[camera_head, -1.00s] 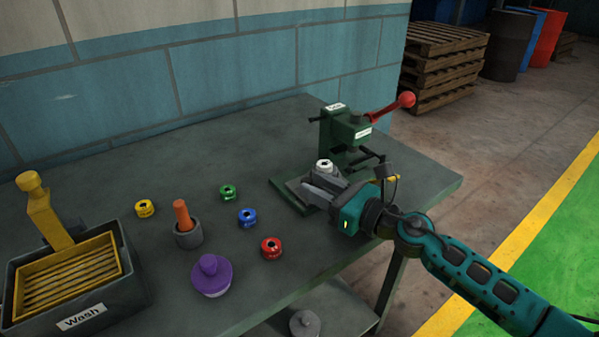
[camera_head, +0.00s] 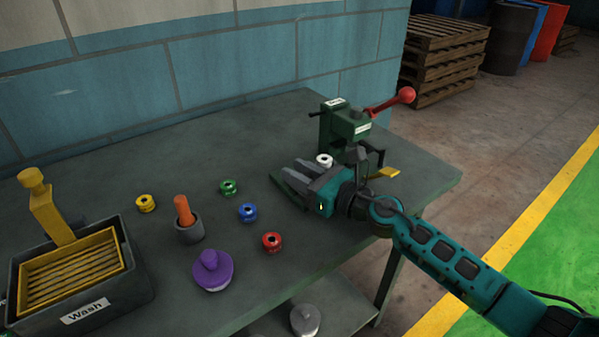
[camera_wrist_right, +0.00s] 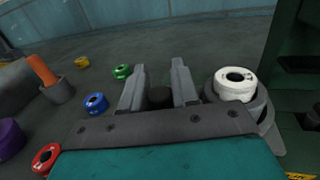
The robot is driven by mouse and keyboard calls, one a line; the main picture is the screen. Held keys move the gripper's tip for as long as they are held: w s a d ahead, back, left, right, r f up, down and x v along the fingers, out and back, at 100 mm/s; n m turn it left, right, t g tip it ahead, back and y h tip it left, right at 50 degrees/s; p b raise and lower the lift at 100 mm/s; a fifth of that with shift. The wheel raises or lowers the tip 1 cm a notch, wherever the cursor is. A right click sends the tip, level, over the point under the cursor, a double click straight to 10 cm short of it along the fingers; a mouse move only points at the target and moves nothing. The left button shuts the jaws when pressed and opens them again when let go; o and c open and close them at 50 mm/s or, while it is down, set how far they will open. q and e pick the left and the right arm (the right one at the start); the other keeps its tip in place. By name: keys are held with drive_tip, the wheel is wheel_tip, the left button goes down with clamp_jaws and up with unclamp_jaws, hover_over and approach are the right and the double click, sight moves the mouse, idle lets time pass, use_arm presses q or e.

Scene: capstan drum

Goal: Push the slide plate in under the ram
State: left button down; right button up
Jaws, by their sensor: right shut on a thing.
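The green press (camera_head: 347,128) with its ram and red-balled lever stands at the table's right end. A white ring (camera_head: 324,160) sits in a grey round seat in front of it; both show in the right wrist view, the ring (camera_wrist_right: 236,84) and the seat (camera_wrist_right: 262,103). The seat appears to belong to the slide plate, mostly hidden by my right gripper (camera_head: 294,174). In the wrist view my right gripper (camera_wrist_right: 158,82) has a dark round knob (camera_wrist_right: 160,97) between its fingers, seemingly the plate's. The ring is beside the fingers, outside them. My left gripper is out of view.
Blue (camera_head: 248,212), red (camera_head: 271,242), green (camera_head: 228,187) and yellow (camera_head: 145,203) rings stand left on the table. A grey cup (camera_head: 189,232) with an orange peg, a purple knobbed piece (camera_head: 212,272) and the wash bin (camera_head: 137,277) stand further left.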

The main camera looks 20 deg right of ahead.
clamp_jaws()
drive_tip(key=shift+w+d+f+b, duration=0.15)
drive_tip(key=shift+d+b, duration=0.2)
drive_tip(key=d+b, duration=0.1)
drive_tip(key=w+d+b, duration=0.1)
drive_tip(key=d, duration=0.1)
drive_tip(key=shift+w+d, duration=0.1)
drive_tip(key=shift+d, duration=0.05)
drive_tip(key=o, duration=0.5)
unclamp_jaws()
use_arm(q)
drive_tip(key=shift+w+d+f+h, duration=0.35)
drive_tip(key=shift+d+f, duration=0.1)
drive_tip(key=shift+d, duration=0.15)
use_arm(e)
drive_tip(key=shift+o, duration=0.2)
